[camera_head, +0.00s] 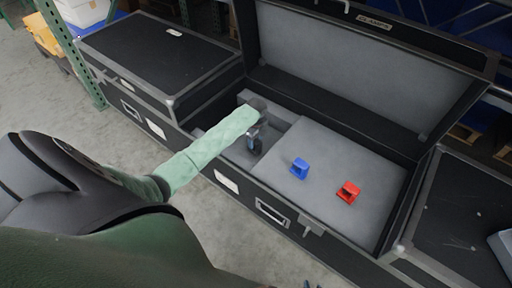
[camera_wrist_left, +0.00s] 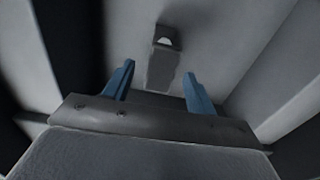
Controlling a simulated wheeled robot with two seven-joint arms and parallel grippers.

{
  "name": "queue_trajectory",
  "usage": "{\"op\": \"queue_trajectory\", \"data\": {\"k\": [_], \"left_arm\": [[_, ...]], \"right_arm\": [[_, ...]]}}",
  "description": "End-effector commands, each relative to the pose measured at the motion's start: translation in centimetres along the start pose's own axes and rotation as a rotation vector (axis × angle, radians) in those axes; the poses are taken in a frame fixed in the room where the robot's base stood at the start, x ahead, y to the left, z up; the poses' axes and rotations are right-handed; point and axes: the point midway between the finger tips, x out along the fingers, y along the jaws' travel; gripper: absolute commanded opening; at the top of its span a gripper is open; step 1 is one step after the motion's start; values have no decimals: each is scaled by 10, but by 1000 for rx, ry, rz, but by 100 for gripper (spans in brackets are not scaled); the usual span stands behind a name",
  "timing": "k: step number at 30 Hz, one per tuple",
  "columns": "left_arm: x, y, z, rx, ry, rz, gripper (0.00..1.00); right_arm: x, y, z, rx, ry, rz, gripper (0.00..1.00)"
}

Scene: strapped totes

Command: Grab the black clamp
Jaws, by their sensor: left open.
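The open case (camera_head: 395,245) has a raised grey foam deck and a lower bay at its left. My left gripper (camera_head: 255,144) reaches down into that bay, with its fingers apart. In the left wrist view a dark grey clamp-like block (camera_wrist_left: 163,62) with a notch at one end lies on the grey floor, just beyond the open left gripper (camera_wrist_left: 158,90) and roughly between its fingertips. I see no contact. In the head view I cannot make this block out near the gripper.
A blue clamp (camera_head: 300,169) and a red clamp (camera_head: 348,192) stand on the raised deck. The open lid (camera_head: 360,65) rises behind the bay. Closed black cases (camera_head: 160,55) flank it on both sides. Bay walls stand close around my left gripper.

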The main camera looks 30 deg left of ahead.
Motion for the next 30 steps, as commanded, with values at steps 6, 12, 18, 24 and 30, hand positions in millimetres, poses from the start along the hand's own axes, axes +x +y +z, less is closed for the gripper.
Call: {"op": "queue_trajectory", "data": {"k": [6,12,18,24,30], "left_arm": [[22,0,0,-1,-1,0,56],[23,0,0,0,-1,0,56],[23,0,0,0,-1,0,17],[22,0,0,0,-1,-1,0],[17,0,1,0,-2,-2,0]], "right_arm": [[2,0,2,1,1,0,36],[2,-1,2,1,1,-1,36],[2,0,2,1,0,-1,36],[2,0,2,1,0,0,36],[1,0,2,1,-1,0,36]]}}
